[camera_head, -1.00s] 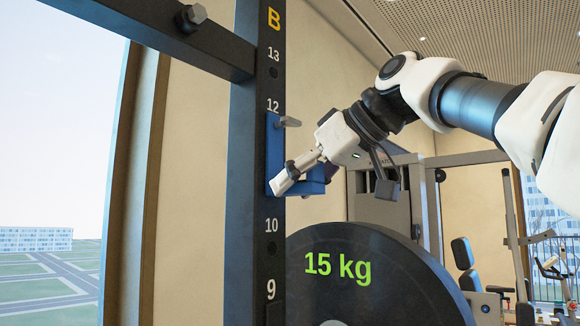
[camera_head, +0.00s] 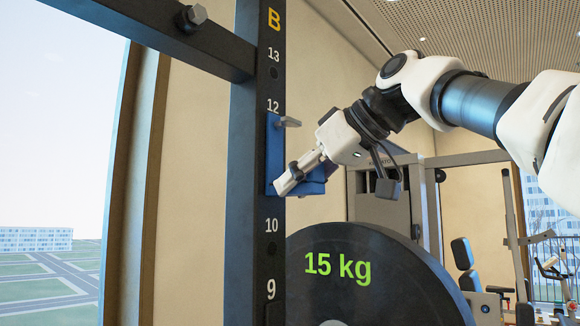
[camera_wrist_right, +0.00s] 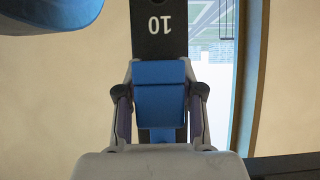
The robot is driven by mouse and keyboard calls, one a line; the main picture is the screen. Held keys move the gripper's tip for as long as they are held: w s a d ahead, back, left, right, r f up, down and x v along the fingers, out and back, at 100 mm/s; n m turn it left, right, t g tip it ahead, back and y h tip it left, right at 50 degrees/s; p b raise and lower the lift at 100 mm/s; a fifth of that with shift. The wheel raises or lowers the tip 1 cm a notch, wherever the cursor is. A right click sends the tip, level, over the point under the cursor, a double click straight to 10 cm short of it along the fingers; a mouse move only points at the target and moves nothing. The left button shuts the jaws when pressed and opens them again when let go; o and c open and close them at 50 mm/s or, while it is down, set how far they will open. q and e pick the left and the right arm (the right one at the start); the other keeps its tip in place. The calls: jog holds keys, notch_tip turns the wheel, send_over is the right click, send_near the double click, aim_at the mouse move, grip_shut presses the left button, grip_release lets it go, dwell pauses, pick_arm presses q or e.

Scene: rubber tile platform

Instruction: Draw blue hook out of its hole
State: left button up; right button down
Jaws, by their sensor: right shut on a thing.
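The blue hook (camera_head: 274,150) sits against the dark upright (camera_head: 256,230), between the numbers 12 and 10. A grey pin or lever (camera_head: 288,122) sticks out near its top. My right gripper (camera_head: 285,186) is shut on the lower, projecting part of the hook. In the right wrist view the hook (camera_wrist_right: 160,88) lies between the two fingers (camera_wrist_right: 160,100), with the upright (camera_wrist_right: 158,30) behind it. The hole behind the hook is hidden. My left gripper is not in view.
A large black 15 kg plate (camera_head: 370,285) stands below and right of the hook. A dark crossbar with a bolt (camera_head: 190,17) meets the upright at upper left. Gym machines (camera_head: 470,265) stand farther back at right.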

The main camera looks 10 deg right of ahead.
jog(key=shift+f, duration=0.25)
jog(key=shift+s+b, duration=0.1)
jog(key=shift+b, duration=0.2)
jog(key=shift+s+d, duration=0.15)
jog(key=shift+s, duration=0.05)
jog(key=shift+d, duration=0.1)
jog(key=shift+s, duration=0.15)
